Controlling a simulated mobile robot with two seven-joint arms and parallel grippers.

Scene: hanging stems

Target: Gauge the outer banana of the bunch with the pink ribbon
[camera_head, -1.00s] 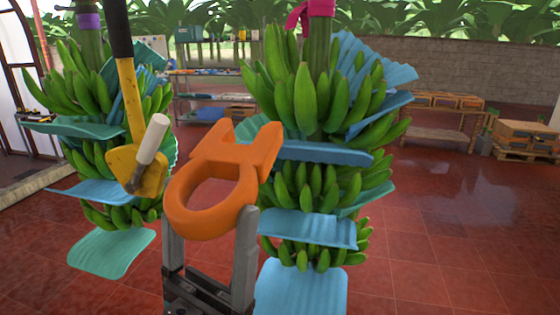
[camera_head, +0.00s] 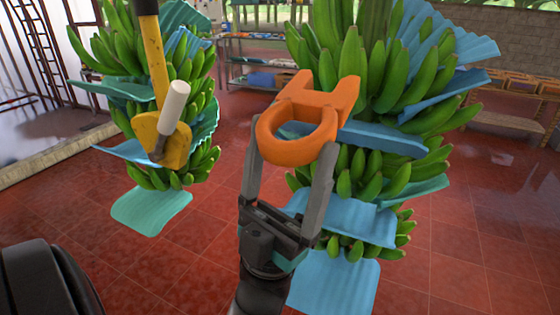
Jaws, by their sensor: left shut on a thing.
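The right-hand bunch (camera_head: 350,60) hangs with green bananas in tiers and blue sheets between them. Its stem top is cut off by the frame; the pink ribbon shows there only in the earlier view. My left gripper (camera_head: 292,150) is shut on an orange gauge (camera_head: 318,104), a ring with a two-pronged fork. The fork points up and away from me, just in front of the bunch's upper bananas in the picture. I cannot tell whether it touches them. My right gripper is not in view.
A second bunch (camera_head: 128,55) with teal and blue sheets hangs at the left. Blue sheets (camera_head: 345,215) jut out around the right-hand bunch. Shelves stand behind; the red tiled floor (camera_head: 490,240) is open.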

